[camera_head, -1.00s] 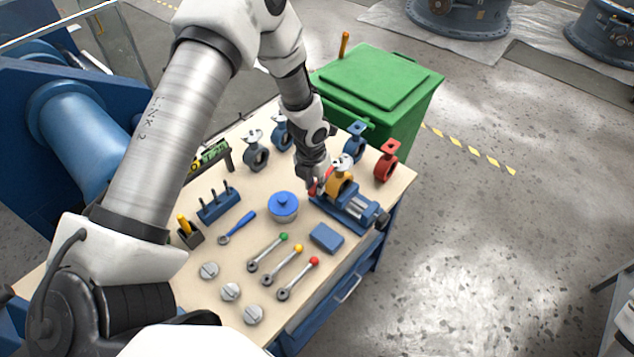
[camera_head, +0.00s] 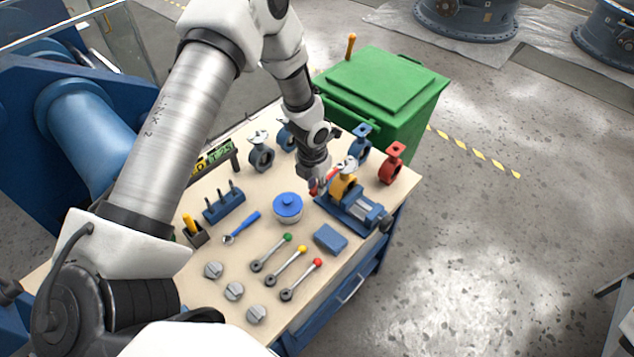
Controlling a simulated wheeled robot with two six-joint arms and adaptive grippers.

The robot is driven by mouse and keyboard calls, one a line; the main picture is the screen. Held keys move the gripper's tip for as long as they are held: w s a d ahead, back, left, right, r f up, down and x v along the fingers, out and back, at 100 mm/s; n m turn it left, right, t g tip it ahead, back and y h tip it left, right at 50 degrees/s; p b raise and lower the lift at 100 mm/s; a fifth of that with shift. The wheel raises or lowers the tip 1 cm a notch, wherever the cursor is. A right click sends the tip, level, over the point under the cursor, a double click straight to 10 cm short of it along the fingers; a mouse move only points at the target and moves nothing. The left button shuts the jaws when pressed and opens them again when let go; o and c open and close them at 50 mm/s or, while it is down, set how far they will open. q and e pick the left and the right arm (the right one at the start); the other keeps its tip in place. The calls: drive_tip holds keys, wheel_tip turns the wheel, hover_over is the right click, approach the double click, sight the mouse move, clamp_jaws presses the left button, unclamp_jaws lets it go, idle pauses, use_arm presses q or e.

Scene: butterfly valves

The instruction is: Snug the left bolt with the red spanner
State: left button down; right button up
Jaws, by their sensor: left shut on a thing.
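My left gripper (camera_head: 317,185) is shut on the red spanner (camera_head: 327,178), just left of the yellow valve. Only part of the spanner shows, slanting up to the right towards the valve's top. The yellow valve (camera_head: 342,189) sits in the blue vise (camera_head: 352,211) at the right side of the workbench. Its left bolt is too small and covered to make out, and I cannot tell whether the spanner touches it. My right gripper is not in view.
On the workbench (camera_head: 205,269) stand a blue-lidded pot (camera_head: 288,207), a blue spanner (camera_head: 242,227), a blue block (camera_head: 330,239) and several lever handles. A green bin (camera_head: 381,90) is beyond.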

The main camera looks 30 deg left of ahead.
use_arm(q)
drive_tip(key=d+n, duration=0.1)
drive_tip(key=n, duration=0.1)
drive_tip(key=d+n, duration=0.2)
drive_tip(key=w+d+n, duration=0.1)
drive_tip(key=d, duration=0.1)
drive_tip(key=shift+r+n+y, duration=0.1)
drive_tip(key=shift+n+y, duration=0.2)
drive_tip(key=shift+n, duration=0.1)
drive_tip(key=shift+r+p, duration=0.3)
drive_tip(key=shift+r, duration=0.6)
idle(0.4)
drive_tip(key=shift+r, duration=0.1)
drive_tip(key=shift+r, duration=2.4)
